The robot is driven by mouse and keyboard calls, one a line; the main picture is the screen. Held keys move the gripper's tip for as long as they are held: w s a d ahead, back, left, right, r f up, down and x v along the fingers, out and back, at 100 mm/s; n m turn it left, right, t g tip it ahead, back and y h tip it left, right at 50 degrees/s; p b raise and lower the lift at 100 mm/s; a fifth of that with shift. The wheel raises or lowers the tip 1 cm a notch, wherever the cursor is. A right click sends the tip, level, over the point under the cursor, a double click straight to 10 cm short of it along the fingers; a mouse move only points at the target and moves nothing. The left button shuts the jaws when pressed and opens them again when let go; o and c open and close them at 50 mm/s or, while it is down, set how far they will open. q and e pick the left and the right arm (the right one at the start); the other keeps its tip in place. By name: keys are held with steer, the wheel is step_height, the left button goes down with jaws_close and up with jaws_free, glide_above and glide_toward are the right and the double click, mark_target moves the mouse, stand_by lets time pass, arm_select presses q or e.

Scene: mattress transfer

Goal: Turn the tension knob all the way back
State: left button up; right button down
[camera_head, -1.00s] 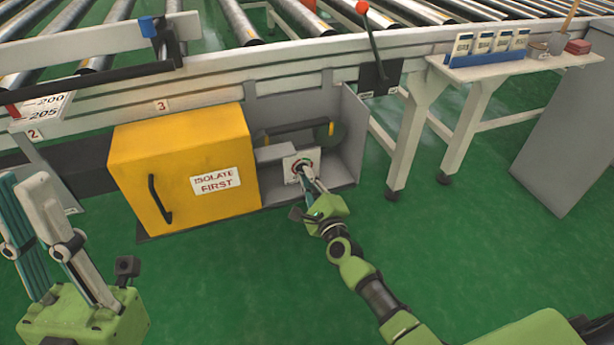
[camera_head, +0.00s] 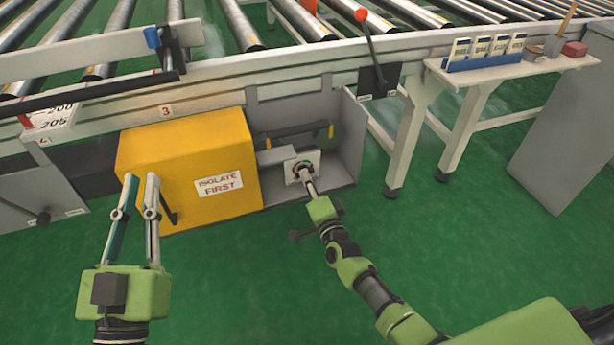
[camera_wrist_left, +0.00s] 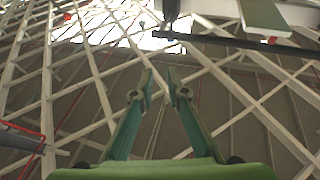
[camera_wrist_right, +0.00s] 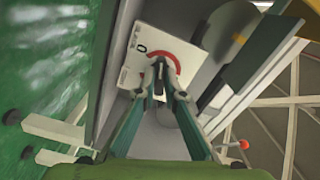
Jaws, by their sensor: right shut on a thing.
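The tension knob (camera_head: 303,172) sits on a white dial plate (camera_head: 291,163) inside the open grey housing, right of the yellow cover. My right gripper (camera_head: 307,179) is shut on the knob. In the right wrist view the fingertips (camera_wrist_right: 159,88) close on the dark knob in front of the white plate (camera_wrist_right: 137,72), which carries a red arc and a "0" mark. The fingers hide most of the knob. My left gripper (camera_head: 139,182) is raised in front of the yellow cover, with its fingers apart and nothing between them; it shows open in the left wrist view (camera_wrist_left: 159,78).
The yellow cover (camera_head: 185,160) reads "ISOLATE FIRST" and has a black handle. A dark belt bar (camera_head: 290,131) runs above the knob. A red-tipped lever (camera_head: 368,42) stands on the conveyor frame. A white side table (camera_head: 500,72) is at right. The green floor in front is clear.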

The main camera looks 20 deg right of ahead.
steer(key=n+p, duration=0.1)
steer(key=n, duration=0.2)
steer(key=shift+n, duration=0.3)
steer(key=n+p, duration=0.1)
steer(key=n, duration=0.2)
steer(key=shift+f+n, duration=0.1)
steer(key=shift+n, duration=0.2)
arm_select(q)
step_height(320, 180, down, 15)
steer(key=a+g+y, duration=0.2)
steer(key=g, duration=0.6)
steer(key=shift+s+y+p, duration=0.3)
steer(key=shift+s+y, duration=0.05)
steer(key=shift+y, duration=0.05)
arm_select(e)
steer(key=shift+n, duration=0.7)
arm_select(q)
steer(key=shift+a, duration=0.1)
arm_select(e)
steer(key=c, duration=2.1)
jaws_free()
steer(key=shift+c, duration=0.2)
steer(key=shift+s, duration=0.1)
steer(key=s, duration=1.2)
steer(key=shift+d, duration=0.25)
